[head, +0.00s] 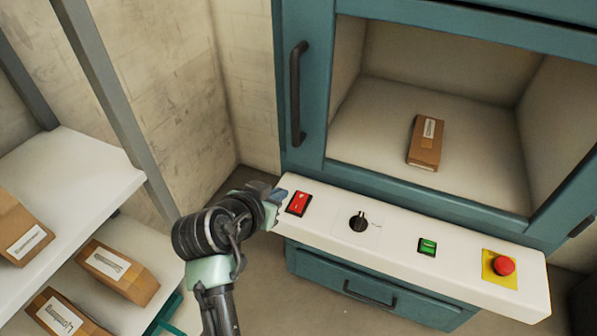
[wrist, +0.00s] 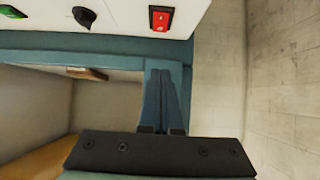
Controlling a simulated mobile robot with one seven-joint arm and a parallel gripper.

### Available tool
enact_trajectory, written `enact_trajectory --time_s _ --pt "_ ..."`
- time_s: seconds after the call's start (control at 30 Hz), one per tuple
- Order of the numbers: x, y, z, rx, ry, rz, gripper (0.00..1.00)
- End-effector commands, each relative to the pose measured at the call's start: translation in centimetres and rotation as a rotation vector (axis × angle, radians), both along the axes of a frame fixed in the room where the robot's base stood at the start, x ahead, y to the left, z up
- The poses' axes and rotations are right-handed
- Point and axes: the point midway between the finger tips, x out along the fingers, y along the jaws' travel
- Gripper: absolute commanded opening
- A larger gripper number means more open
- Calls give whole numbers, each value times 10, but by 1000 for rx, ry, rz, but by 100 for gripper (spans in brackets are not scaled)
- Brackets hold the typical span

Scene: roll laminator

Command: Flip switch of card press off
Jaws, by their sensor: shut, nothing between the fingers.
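The card press (head: 305,150) is a teal cabinet with a white control panel (head: 455,232) along its front. A red rocker switch (head: 298,203) sits at the panel's left end; it also shows at the top of the wrist view (wrist: 160,19). A green rocker switch (head: 427,247) sits further right. My gripper (head: 277,194) is shut and empty, just left of the red switch near the panel's left end. In the wrist view its closed fingers (wrist: 160,85) point toward the red switch, with a gap in the picture. I cannot tell whether they touch the panel.
A black knob (head: 359,221) and a red emergency button (head: 504,266) on a yellow plate share the panel. A carton (head: 426,142) lies inside the open chamber. A shelf (head: 75,165) with several cartons stands left. A drawer handle (head: 370,294) is below the panel.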

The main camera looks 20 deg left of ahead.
Motion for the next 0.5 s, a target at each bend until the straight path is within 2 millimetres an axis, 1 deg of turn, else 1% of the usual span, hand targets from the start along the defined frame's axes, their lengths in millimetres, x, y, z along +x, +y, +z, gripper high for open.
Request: enact_trajectory --time_s 0.03,0.2,0.5 --pt "-2 1 2 -4 7 -1 0" --pt "-3 1 -1 -7 14 -4 0" --pt "-1 1 -3 -7 13 -4 0"
